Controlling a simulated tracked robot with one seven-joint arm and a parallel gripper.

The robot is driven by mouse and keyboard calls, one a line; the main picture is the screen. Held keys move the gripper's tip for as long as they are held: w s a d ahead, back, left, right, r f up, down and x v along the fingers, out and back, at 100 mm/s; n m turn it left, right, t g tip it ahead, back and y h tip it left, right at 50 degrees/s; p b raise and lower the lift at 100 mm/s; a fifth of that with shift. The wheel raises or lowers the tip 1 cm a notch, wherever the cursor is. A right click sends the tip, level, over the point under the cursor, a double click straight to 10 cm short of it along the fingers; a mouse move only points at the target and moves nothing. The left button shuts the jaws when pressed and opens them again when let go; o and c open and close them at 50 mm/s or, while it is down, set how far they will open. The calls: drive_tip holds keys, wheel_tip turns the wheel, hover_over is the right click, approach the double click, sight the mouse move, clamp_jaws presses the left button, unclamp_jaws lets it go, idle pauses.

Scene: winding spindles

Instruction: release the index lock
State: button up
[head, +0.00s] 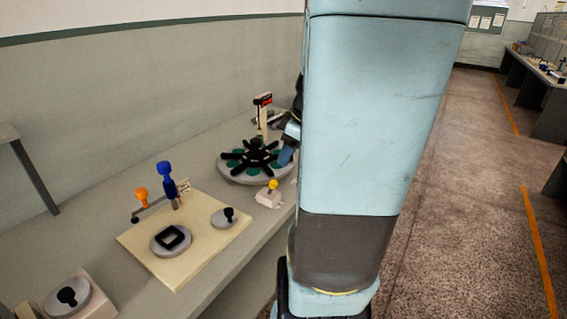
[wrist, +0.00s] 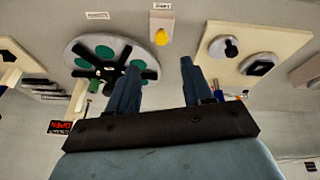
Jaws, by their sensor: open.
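No part is readably marked as the index lock, so I cannot tell for certain which it is. The round grey index table (head: 229,173) carries a black star-shaped wheel (head: 257,155) and green round spots; it shows at the upper left in the wrist view (wrist: 73,53). A small pale block (head: 265,200) with a yellow knob (head: 272,185) stands beside the table's near edge. The knob (wrist: 161,38) lies beyond and between my fingertips in the wrist view. My gripper (wrist: 160,64) is open and empty; one blue finger (head: 287,154) shows at the table's right side, contact unclear.
A cream board (head: 190,262) at the front holds blue and orange handled parts, a disc with a black square and a small black-knobbed disc. A post with a red-lit display (head: 263,99) stands behind the index table. My arm hides the bench's right side.

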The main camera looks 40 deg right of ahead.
drive_tip(key=shift+v, duration=1)
drive_tip(key=s+a+r+m, duration=0.3)
drive_tip(key=s+a+r, duration=0.1)
drive_tip(key=a, duration=0.5)
drive_tip(key=s+a+r+m+t+h, duration=0.1)
drive_tip(key=s+a+r+m, duration=0.2)
drive_tip(key=a, duration=0.6)
wheel_tip(320, 180, up, 2)
drive_tip(key=shift+s+a+r+m, duration=0.2)
drive_tip(key=shift+s+a+m, duration=0.15)
drive_tip(key=shift+s, duration=0.15)
drive_tip(key=shift+c, duration=0.2)
